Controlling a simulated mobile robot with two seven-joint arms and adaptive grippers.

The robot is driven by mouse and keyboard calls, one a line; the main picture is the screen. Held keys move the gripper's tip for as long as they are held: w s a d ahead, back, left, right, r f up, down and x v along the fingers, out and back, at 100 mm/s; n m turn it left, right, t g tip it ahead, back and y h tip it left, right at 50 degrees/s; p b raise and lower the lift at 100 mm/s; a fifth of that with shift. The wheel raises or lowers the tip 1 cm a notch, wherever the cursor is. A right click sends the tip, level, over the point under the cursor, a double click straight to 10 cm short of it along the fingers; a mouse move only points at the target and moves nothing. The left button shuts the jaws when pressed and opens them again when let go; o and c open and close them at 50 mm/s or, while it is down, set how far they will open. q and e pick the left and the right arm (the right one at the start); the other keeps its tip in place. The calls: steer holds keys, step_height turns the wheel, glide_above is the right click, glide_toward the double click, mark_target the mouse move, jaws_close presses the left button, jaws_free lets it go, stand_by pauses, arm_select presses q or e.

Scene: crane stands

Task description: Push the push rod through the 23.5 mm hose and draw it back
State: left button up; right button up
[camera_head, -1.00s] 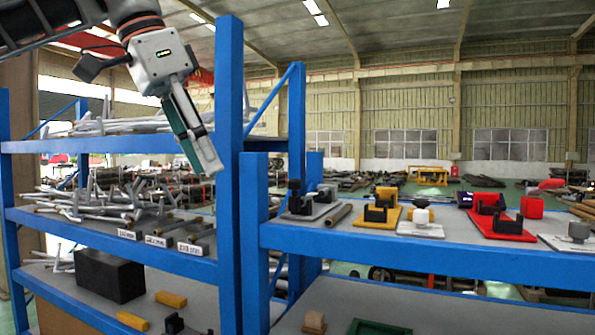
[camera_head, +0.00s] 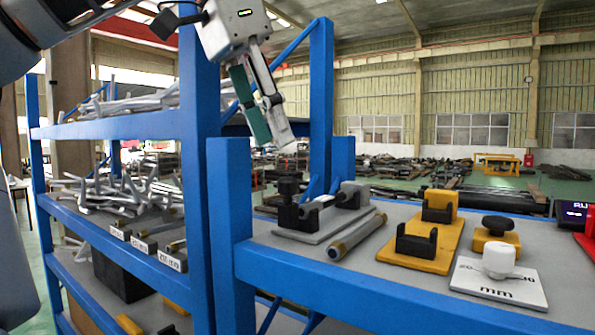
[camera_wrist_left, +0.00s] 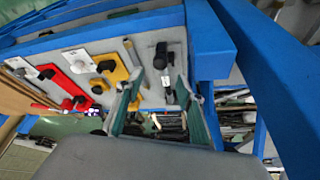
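A grey tube with brass-coloured ends (camera_head: 357,236) lies on the right shelf. I cannot tell whether it is the hose or the push rod. To its left stands a grey fixture with a black knob and black cradle (camera_head: 296,216); it also shows in the left wrist view (camera_wrist_left: 163,62). Labelled black holders with rod-like ends (camera_head: 158,250) are on the left shelf; their labels are too small to read surely. My left gripper (camera_head: 276,143) hangs above and behind the grey fixture, empty; its fingers stand apart in the left wrist view (camera_wrist_left: 160,95). My right gripper is not in view.
A blue upright (camera_head: 200,180) and a shorter blue post (camera_head: 230,200) stand left of the right shelf. A yellow stand (camera_head: 425,250), a yellow knobbed block (camera_head: 496,242) and a white plate with a knob (camera_head: 498,284) are to the right. Several grey pipes (camera_head: 125,190) clutter the left shelf.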

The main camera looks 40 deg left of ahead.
mark_target(283, 178)
arm_select(q)
steer(key=x, duration=0.7)
steer(key=shift+f, duration=0.2)
jaws_close()
